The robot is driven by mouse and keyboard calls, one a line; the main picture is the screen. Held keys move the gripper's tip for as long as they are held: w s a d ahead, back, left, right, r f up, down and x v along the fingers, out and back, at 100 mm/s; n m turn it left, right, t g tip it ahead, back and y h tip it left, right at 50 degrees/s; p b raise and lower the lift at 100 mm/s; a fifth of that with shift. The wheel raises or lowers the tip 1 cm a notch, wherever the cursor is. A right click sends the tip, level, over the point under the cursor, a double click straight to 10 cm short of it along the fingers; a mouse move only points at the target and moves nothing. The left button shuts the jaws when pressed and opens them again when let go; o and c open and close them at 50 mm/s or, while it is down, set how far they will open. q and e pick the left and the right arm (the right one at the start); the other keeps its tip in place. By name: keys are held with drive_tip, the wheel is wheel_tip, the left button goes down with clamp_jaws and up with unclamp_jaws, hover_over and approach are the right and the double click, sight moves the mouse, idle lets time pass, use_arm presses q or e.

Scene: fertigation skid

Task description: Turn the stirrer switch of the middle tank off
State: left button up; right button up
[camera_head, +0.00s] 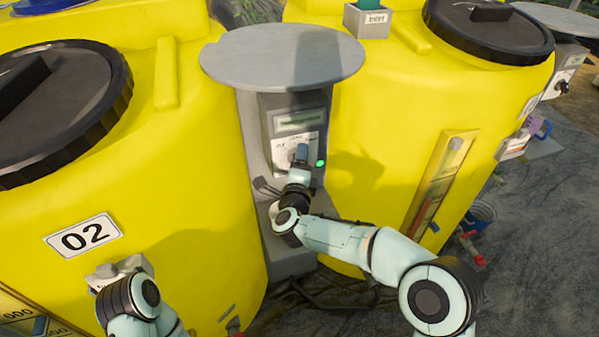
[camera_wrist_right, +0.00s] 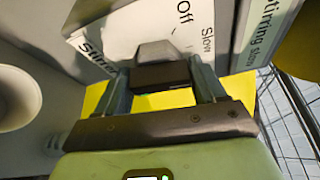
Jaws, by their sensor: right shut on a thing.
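The stirrer switch box (camera_head: 292,122) stands on a grey column between two yellow tanks. It has a small display, a white label plate and a lit green lamp (camera_head: 320,163). My right gripper (camera_head: 300,160) is at its knob. In the right wrist view the fingers of this gripper (camera_wrist_right: 162,82) are shut on the grey switch knob (camera_wrist_right: 155,50). The label plate (camera_wrist_right: 185,28) reads "Off" and "Slow" there; the knob's exact setting is not clear. My left arm shows at the lower left in the head view; its fingers cannot be made out.
A round grey plate (camera_head: 283,55) overhangs the switch box. The left tank (camera_head: 195,200) carries sign 02 (camera_head: 83,235). The right tank (camera_head: 380,110) has a level gauge (camera_head: 440,182). Pipes and a blue bucket (camera_head: 480,214) are low at the right.

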drive_tip(key=n+t+b, duration=0.2)
drive_tip(key=n+b, duration=0.4)
drive_tip(key=shift+f, duration=0.15)
drive_tip(key=n+t+y+b, duration=0.1)
drive_tip(key=n+b, duration=0.1)
drive_tip(key=n, duration=0.2)
drive_tip(key=shift+t, duration=0.3)
use_arm(q)
drive_tip(key=w+a+f+t+y+b, duration=0.1)
drive_tip(key=w+a+f+t, duration=0.1)
drive_tip(key=w+f, duration=0.6)
drive_tip(key=shift+a+f+n+t, duration=0.35)
drive_tip(key=shift+f+t, duration=0.15)
drive_tip(key=shift+f, duration=0.3)
use_arm(e)
drive_tip(key=shift+n+y, duration=0.5)
drive_tip(key=shift+n, duration=0.4)
use_arm(q)
drive_tip(key=shift+w, duration=0.1)
use_arm(e)
drive_tip(key=o, duration=1)
drive_tip(key=shift+c, duration=0.2)
drive_tip(key=shift+s, duration=0.1)
